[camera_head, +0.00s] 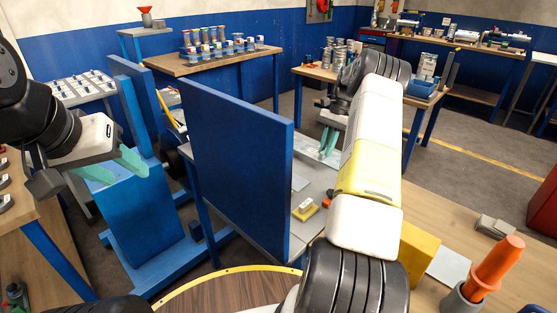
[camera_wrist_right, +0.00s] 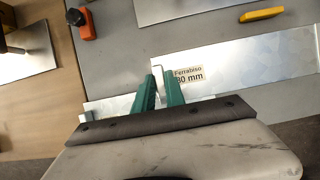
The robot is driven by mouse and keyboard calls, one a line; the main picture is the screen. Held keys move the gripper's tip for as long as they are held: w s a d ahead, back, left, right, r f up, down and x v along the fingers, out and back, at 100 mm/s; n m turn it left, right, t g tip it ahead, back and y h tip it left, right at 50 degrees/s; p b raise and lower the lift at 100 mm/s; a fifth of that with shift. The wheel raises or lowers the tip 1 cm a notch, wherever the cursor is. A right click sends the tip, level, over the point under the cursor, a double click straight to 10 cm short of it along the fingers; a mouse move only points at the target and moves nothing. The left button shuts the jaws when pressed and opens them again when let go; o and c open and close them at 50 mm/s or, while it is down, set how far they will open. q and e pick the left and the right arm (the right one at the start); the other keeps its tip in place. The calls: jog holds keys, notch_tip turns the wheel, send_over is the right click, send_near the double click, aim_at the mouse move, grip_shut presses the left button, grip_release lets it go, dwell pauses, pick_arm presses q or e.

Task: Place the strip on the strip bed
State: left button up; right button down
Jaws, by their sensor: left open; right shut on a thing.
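The strip (camera_wrist_right: 245,75) is a long shiny metal sheet labelled "Ferrabiso 80 mm" in the right wrist view. My right gripper (camera_wrist_right: 160,84) is shut on the strip near its left part; the exact grip line is hard to see. The strip lies close over a grey worktop (camera_wrist_right: 120,50), which I take for the strip bed; I cannot tell if they touch. In the head view my right gripper (camera_head: 329,142) is at the worktop, behind my right arm. My left gripper (camera_head: 118,168) is open and empty, over a blue stand at the left.
A tall blue panel (camera_head: 240,165) stands between my arms. A yellow block (camera_head: 305,210) and an orange-black piece (camera_wrist_right: 82,22) sit on the worktop. Another metal sheet (camera_wrist_right: 200,10) lies at the top of the wrist view. An orange cone tool (camera_head: 490,270) stands at front right.

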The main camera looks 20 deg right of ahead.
jog(key=s+a, duration=0.2)
jog(key=a, duration=0.2)
jog(key=s+a, duration=0.2)
jog(key=a, duration=0.2)
jog(key=s+a, duration=0.2)
jog(key=a, duration=0.2)
jog(key=shift+s+a, duration=0.15)
jog(key=shift+s, duration=0.2)
jog(key=shift+s+a+f, duration=0.1)
jog(key=shift+a, duration=0.05)
jog(key=shift+f, duration=1.75)
jog(key=c, duration=1.4)
grip_release()
jog(key=v, duration=1.2)
